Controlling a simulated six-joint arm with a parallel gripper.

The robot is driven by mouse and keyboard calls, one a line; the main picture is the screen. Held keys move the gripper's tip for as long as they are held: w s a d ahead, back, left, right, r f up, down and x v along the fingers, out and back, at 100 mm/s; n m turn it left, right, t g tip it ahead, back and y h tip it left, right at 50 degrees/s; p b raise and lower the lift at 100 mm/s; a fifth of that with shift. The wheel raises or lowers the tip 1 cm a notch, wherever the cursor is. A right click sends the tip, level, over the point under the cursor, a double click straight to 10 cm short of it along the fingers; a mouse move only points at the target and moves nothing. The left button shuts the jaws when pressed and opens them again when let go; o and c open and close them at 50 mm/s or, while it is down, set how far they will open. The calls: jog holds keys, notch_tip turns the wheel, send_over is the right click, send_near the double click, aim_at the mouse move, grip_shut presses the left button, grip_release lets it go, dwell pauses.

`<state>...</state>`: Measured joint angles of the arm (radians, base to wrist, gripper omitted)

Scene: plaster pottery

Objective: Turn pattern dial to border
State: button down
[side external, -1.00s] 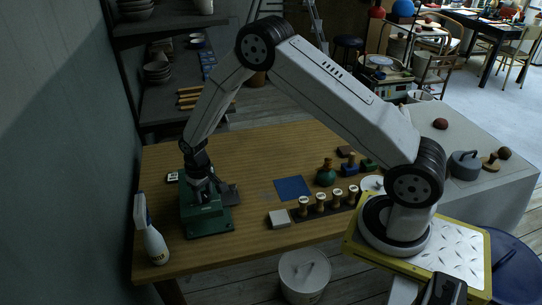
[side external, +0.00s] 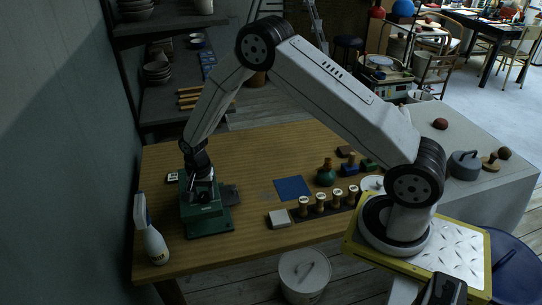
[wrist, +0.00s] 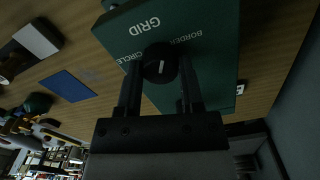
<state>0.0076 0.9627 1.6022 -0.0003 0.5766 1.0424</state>
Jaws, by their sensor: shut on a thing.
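The pattern dial (wrist: 160,62) is a round black knob with a short white line, on the face of a dark green box (wrist: 215,110). White words GRID, BORDER and CIRCLE are printed around it. The white line runs roughly up-down in the wrist view; I cannot tell for sure which word it marks. My gripper (wrist: 160,78) is shut on the dial, one finger on each side. In the side view, the green box (side external: 208,222) stands on the table's left part, and my gripper (side external: 201,190) hides the dial there.
A white spray bottle (side external: 152,238) stands left of the box. A blue square (side external: 293,188), a white block (side external: 279,218) and a rack of wooden-handled stamps (side external: 320,205) lie to the right. The wooden table (side external: 250,150) is clear at the back.

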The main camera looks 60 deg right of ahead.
aim_at(204, 195)
jog(key=m, duration=0.6)
dwell(0.4)
jog(key=shift+c, duration=1.2)
grip_release()
jog(key=shift+r, duration=0.1)
jog(key=shift+r, duration=3.85)
jog(key=shift+s, duration=0.1)
